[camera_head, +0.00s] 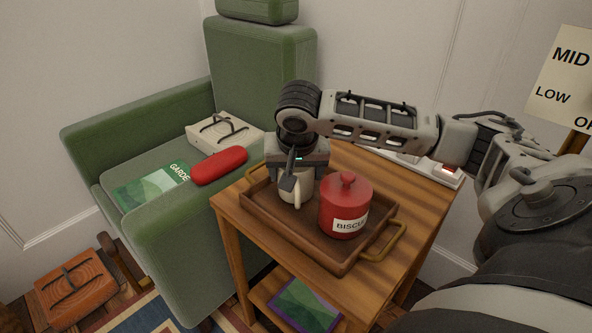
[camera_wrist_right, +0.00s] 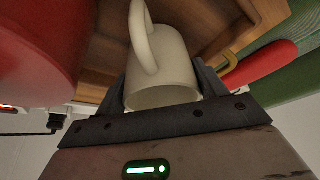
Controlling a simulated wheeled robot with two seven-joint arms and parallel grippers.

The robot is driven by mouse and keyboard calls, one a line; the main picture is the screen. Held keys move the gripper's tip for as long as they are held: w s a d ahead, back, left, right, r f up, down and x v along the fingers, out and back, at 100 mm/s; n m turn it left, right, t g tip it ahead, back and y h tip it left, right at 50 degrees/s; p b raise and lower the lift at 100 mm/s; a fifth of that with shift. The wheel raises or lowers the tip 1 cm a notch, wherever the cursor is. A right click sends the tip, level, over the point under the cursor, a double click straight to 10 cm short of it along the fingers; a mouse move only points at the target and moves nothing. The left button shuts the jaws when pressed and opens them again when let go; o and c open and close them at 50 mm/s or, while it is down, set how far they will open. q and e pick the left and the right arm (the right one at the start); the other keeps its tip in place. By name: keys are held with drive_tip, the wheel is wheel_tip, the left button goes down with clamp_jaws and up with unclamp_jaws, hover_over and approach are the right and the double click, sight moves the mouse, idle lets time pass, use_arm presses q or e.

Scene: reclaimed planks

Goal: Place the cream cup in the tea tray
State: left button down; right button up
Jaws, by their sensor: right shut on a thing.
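The cream cup (camera_head: 287,191) is in my right gripper (camera_head: 291,178), at the left part of the brown tea tray (camera_head: 340,259). In the right wrist view the cup (camera_wrist_right: 163,72) sits between the two dark fingers of the gripper (camera_wrist_right: 165,95), its handle towards the red tin. The gripper is shut on it. The cup looks at or just over the tray floor; I cannot tell whether its base touches. The tray lies on a wooden side table (camera_head: 229,214). My left gripper is not in view.
A red biscuit tin (camera_head: 345,205) stands in the tray, close to the right of the cup. A green armchair (camera_head: 165,240) beside the table holds a red case (camera_head: 219,166), a magazine (camera_head: 150,187) and a cream bag-like item (camera_head: 225,133). A white power strip (camera_head: 447,177) lies at the table's back.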

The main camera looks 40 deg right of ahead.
drive_tip(key=o, duration=1.1)
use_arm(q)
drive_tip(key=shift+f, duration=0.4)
use_arm(e)
drive_tip(key=shift+o, duration=0.2)
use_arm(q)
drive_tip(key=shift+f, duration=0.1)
use_arm(e)
drive_tip(key=shift+r, duration=0.1)
drive_tip(key=p+v, duration=0.4)
drive_tip(key=v, duration=0.6)
drive_tip(key=shift+r, duration=0.4)
drive_tip(key=shift+s+a+r, duration=0.15)
drive_tip(key=shift+a+r, duration=0.05)
drive_tip(key=shift+r, duration=0.3)
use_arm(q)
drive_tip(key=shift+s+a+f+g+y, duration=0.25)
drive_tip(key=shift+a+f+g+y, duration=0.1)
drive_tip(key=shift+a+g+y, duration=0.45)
use_arm(e)
drive_tip(key=shift+r, duration=0.1)
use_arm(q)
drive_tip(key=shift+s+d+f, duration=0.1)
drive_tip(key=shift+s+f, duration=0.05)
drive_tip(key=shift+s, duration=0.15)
